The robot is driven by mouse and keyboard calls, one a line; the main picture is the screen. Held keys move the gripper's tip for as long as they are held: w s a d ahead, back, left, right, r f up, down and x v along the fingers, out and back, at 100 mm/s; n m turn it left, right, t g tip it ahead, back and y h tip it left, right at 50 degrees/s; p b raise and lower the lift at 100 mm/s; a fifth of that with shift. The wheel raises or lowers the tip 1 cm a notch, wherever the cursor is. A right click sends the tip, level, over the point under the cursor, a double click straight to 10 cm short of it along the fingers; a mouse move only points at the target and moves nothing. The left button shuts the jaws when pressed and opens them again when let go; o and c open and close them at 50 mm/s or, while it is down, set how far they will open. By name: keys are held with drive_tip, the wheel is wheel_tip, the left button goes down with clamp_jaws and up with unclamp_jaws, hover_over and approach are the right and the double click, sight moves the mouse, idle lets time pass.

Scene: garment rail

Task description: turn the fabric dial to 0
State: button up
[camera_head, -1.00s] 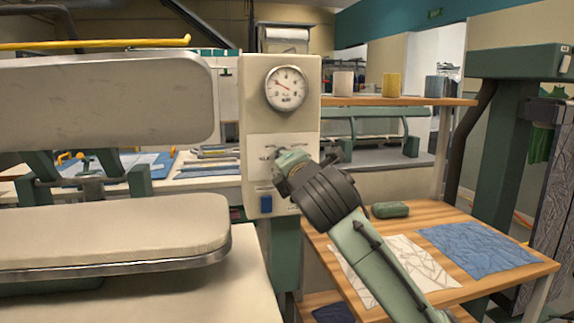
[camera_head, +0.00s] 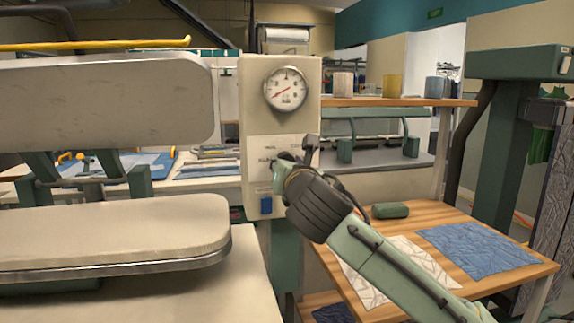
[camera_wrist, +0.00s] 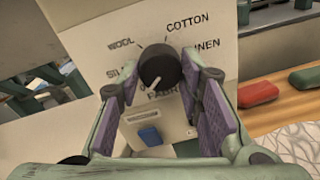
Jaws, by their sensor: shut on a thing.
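The fabric dial (camera_wrist: 160,67) is a round black knob on the pale control panel (camera_head: 227,132). Printed words surround it in the wrist view: WOOL, COTTON, LINEN, part of SILK, and a label below that is partly hidden. A light mark on the knob points toward its lower left. My gripper (camera_wrist: 158,80) is shut on the dial, with a purple-padded finger on either side. In the head view my gripper (camera_head: 284,170) is tilted against the panel and hides the dial.
A round gauge (camera_head: 286,89) is above the dial, and a blue switch (camera_head: 266,205) is below it. The padded press (camera_head: 110,232) is to the left. A wooden table (camera_head: 470,284) with cloth pieces and a green object (camera_head: 390,211) is to the right.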

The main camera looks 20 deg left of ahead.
drive_tip(key=shift+n, duration=0.3)
idle(0.4)
drive_tip(key=o, duration=1.2)
drive_tip(key=v, duration=1.2)
